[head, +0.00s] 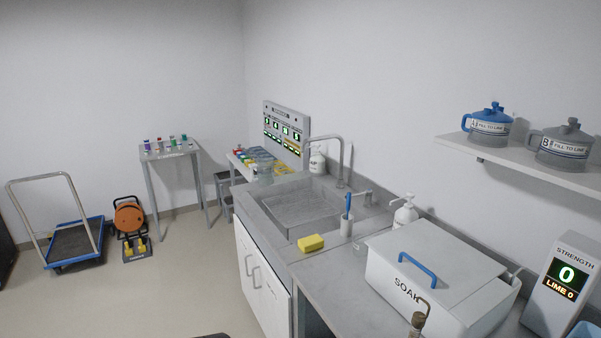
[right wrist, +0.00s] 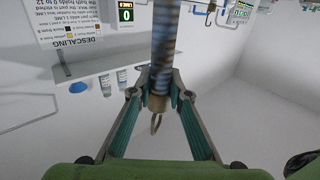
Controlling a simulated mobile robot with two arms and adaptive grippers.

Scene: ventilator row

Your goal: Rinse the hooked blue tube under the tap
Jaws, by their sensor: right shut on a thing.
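The hooked blue tube (right wrist: 165,50) is between the fingers of my right gripper (right wrist: 160,95) in the right wrist view. It is dark blue with brownish patches, and its brown end carries a small wire hook. In the head view a brownish end with a wire hook (head: 418,319), apparently the same tube, shows at the bottom edge, in front of the SOAK box. The gripper itself is out of the head view. The grey tap (head: 339,155) arches over the sink basin (head: 299,211), away from the tube. No water is visible from it. My left gripper is not in view.
The white SOAK box (head: 430,270) with a blue handle stands on the counter. A strength display (head: 564,285) stands at right. The basin looks empty.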

